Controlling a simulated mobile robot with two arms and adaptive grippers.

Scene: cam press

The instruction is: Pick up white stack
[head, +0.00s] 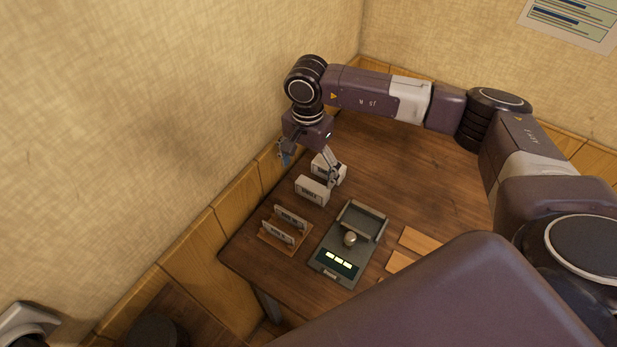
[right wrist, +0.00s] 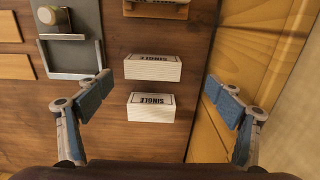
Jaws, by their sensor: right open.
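Two white stacks stand on the wooden table. The nearer white stack (head: 312,190) and the farther white stack (head: 322,167) sit side by side with a small gap, and a finger partly hides the farther one. My left gripper is not in view.
A grey press (head: 322,269) with a round knob and lit display stands nearer than the stacks. A wooden rack (head: 288,247) with two labelled plates is left of it. Flat wooden pieces (head: 420,240) lie to its right. A wall with wood panelling (head: 226,212) runs close along the left side.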

